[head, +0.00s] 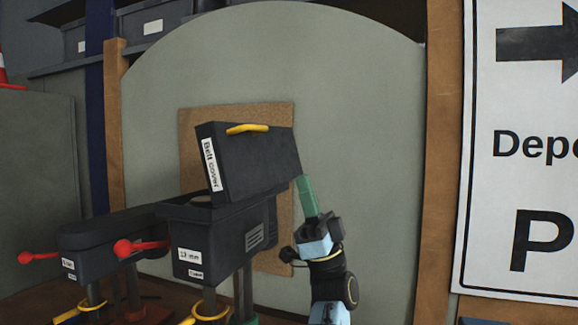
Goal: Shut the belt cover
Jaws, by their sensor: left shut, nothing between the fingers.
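The belt cover (250,165) is a dark box-shaped lid with a white "Belt cover" label and a yellow handle (248,129) on its top edge. It stands raised and tilted above the dark machine head (215,228), so it is open. My left gripper (306,190) is shut and empty, with its green fingers pointing up at the cover's lower right corner. The fingertips are very close to that corner; I cannot tell whether they touch. My right gripper is not in view.
A second dark machine head (95,245) stands at the left. A large pale rounded panel (365,120) is behind. A white sign (520,190) stands at the right. The space right of my left gripper looks clear.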

